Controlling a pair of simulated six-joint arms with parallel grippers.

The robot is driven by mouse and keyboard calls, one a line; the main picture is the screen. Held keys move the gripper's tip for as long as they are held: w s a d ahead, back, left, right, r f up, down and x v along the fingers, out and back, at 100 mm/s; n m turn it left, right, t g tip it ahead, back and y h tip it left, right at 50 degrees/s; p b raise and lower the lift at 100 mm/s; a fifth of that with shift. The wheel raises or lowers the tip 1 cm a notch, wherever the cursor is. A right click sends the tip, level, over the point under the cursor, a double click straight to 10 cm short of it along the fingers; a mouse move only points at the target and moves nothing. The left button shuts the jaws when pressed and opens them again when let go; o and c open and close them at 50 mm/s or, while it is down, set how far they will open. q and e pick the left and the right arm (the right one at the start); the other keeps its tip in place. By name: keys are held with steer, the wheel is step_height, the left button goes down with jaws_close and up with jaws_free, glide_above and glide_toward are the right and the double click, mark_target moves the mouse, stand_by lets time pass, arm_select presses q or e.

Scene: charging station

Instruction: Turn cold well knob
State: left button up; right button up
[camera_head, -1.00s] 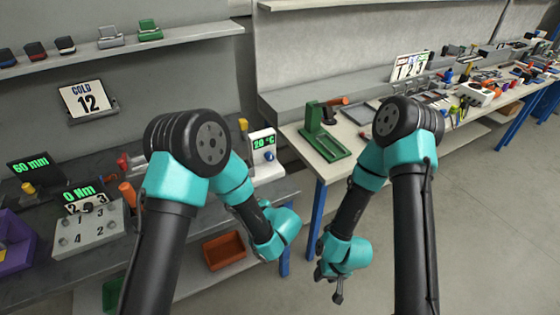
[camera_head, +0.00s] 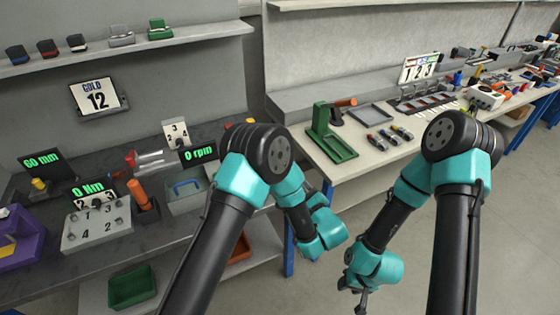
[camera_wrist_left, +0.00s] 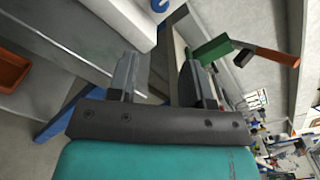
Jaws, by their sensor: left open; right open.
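The white cold well box with its 20 °C display is hidden behind my left arm in the head view. In the left wrist view, a white box (camera_wrist_left: 125,22) lies at the top, with a blue knob (camera_wrist_left: 158,5) at its right end, partly cut off by the frame edge. It appears to be the cold well. My left gripper (camera_wrist_left: 157,78) is open and empty, with its two fingers apart below the box and not touching it. In the head view, its fingers are hidden by the wrist. My right gripper (camera_head: 360,290) hangs open over the floor.
A green press (camera_head: 325,135) stands on the right bench; it also shows in the left wrist view (camera_wrist_left: 212,48). The left bench holds a grey numbered block (camera_head: 95,225) and a 0 rpm display (camera_head: 198,153). A green bin (camera_head: 132,288) and an orange bin (camera_head: 240,248) are lower down.

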arm_select(q)
steer(key=x, duration=1.7)
steer(key=c, duration=0.6)
steer(key=shift+c, duration=0.2)
